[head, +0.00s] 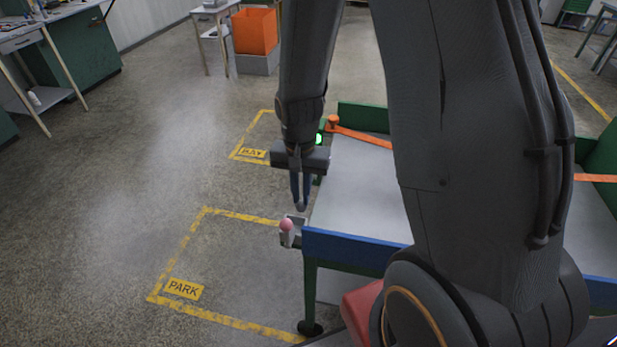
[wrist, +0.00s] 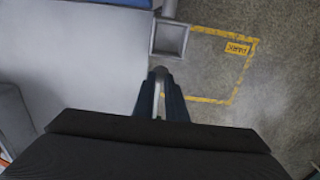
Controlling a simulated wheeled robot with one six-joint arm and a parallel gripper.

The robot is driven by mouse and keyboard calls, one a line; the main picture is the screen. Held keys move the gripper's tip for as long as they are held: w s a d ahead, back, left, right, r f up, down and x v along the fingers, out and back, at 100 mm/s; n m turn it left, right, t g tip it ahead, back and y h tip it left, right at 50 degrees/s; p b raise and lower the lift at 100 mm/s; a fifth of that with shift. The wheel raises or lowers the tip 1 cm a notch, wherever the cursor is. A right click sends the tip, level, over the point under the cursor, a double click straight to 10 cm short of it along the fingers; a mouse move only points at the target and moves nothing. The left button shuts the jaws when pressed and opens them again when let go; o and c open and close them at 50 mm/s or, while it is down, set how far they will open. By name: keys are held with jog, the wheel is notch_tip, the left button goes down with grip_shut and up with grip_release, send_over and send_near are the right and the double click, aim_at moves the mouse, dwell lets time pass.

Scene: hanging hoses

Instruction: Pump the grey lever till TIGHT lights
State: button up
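My gripper (head: 301,200) points down beside the left edge of a grey-topped bench with green and blue edges (head: 352,248). In the wrist view its dark blue fingers (wrist: 160,80) lie close together with a narrow pale strip between them. A small grey rounded end shows at their tips. I cannot tell whether it is a lever or part of the fingers. No grey lever is clearly seen apart from it. A green light (head: 319,138) glows behind my gripper; no lettering on it can be read.
An orange strap (head: 362,137) crosses the bench top. Clear floor with yellow-marked bays and a PARK sign (head: 184,289) lies left. An orange bin (head: 254,31) stands far back.

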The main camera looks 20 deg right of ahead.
jog(key=shift+d+r+p, duration=0.1)
jog(key=shift+r+p, duration=1.4)
jog(key=shift+r, duration=0.6)
jog(key=shift+w+d+r+p, duration=0.2)
jog(key=shift+w+r+p, duration=0.1)
jog(key=shift+r+p, duration=0.3)
jog(key=shift+w+d+r+p, duration=0.15)
jog(key=shift+w+r+p, duration=0.25)
jog(key=shift+r, duration=0.35)
jog(key=shift+w+d+r+p, duration=0.2)
jog(key=shift+w+r+p, duration=0.05)
jog(key=shift+r+p, duration=0.35)
jog(key=shift+r, duration=0.15)
notch_tip(320, 180, up, 5)
jog(key=p, duration=0.4)
